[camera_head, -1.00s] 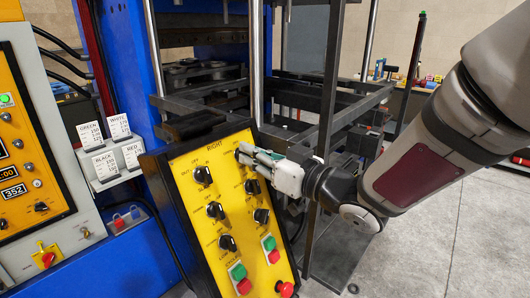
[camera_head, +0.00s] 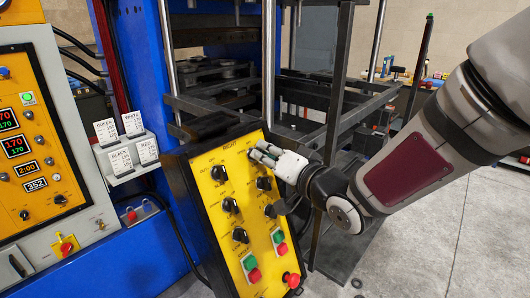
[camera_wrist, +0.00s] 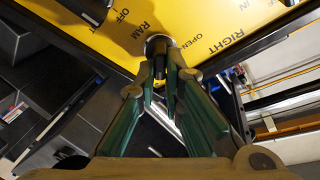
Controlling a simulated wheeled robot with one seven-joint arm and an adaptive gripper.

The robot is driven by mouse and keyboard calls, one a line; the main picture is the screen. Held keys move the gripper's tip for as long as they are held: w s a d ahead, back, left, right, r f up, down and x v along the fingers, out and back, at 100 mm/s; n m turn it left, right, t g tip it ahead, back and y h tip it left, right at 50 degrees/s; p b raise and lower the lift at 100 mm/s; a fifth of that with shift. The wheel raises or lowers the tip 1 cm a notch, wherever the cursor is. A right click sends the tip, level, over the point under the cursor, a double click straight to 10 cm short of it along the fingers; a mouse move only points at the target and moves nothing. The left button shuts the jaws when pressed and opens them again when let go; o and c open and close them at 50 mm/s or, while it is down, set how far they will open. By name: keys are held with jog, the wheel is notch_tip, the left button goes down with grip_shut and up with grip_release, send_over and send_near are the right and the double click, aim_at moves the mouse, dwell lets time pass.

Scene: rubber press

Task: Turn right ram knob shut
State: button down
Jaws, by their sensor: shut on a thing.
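The yellow control panel (camera_head: 218,181) labelled RIGHT stands tilted in the middle of the body camera view. My gripper (camera_head: 256,153) is at its upper right corner, at the top knob of the right column, which my fingers mostly hide there. In the wrist view the black ram knob (camera_wrist: 158,46) sits between the two fingertips of my gripper (camera_wrist: 159,72). RAM, OFF and OPEN labels show around it. The fingers are closed on the knob. The knob's exact pointing direction is hard to tell.
Other black knobs (camera_head: 230,205), green buttons (camera_head: 249,262) and a red button (camera_head: 292,280) lie on the same panel. A card rack (camera_head: 122,172) and a second control panel (camera_head: 30,130) are at left. Dark press bars stand behind my gripper. Grey floor is free at right.

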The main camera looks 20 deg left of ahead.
jog(key=shift+m, duration=0.3)
jog(key=c, duration=1.7)
grip_release()
jog(key=shift+d, duration=0.1)
jog(key=v, duration=0.7)
jog(key=shift+s, duration=0.15)
jog(key=shift+d, duration=0.1)
